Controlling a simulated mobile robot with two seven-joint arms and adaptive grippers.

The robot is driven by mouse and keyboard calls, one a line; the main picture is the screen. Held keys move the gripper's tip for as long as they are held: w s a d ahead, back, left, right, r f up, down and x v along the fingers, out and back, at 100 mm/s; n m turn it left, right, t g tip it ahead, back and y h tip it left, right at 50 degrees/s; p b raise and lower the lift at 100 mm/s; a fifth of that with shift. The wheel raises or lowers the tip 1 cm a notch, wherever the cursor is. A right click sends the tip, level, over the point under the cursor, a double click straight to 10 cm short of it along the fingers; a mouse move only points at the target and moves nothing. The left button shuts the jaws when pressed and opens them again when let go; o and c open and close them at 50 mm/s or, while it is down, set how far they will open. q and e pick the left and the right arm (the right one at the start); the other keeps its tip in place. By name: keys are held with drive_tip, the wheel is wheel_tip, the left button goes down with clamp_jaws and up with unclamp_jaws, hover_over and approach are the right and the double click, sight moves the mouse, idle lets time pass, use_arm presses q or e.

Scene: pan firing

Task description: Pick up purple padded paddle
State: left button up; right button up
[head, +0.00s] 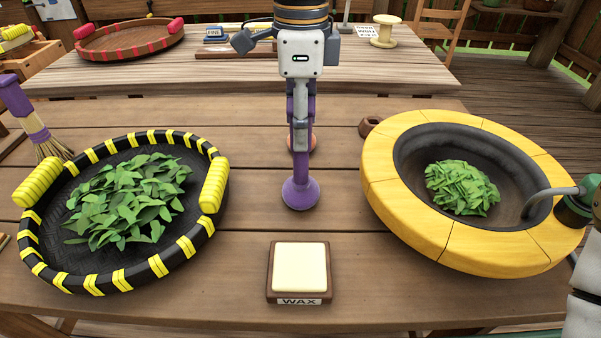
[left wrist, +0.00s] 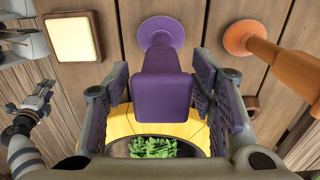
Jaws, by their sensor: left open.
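The purple padded paddle (head: 301,192) stands upright on the table with its round disc down, between the tray and the pan. In the left wrist view its square purple end (left wrist: 162,98) lies between the two fingers, with the disc beyond it. My left gripper (head: 300,140) points down over the paddle and hides its upper part in the head view. In the left wrist view the left gripper (left wrist: 165,105) is open, with gaps on both sides of the paddle. My right gripper (left wrist: 35,105) shows small at the left; its opening is unclear.
An orange paddle (left wrist: 275,52) stands close beside. A yellow-rimmed pan (head: 425,225) with leaves is right, a black-and-yellow tray (head: 125,272) with leaves left. A wax block (head: 300,268) sits in front, a purple-handled brush (head: 32,118) far left. A second table (head: 395,72) stands behind.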

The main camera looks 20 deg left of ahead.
use_arm(q)
wheel_tip(320, 180, down, 2)
clamp_jaws()
drive_tip(key=shift+r, duration=0.1)
drive_tip(key=shift+w+r, duration=0.1)
drive_tip(key=shift+r, duration=0.4)
drive_tip(key=s+d+r, duration=0.7)
drive_tip(key=s+r, duration=0.5)
drive_tip(key=shift+d+p, duration=0.3)
drive_tip(key=shift+p, duration=0.15)
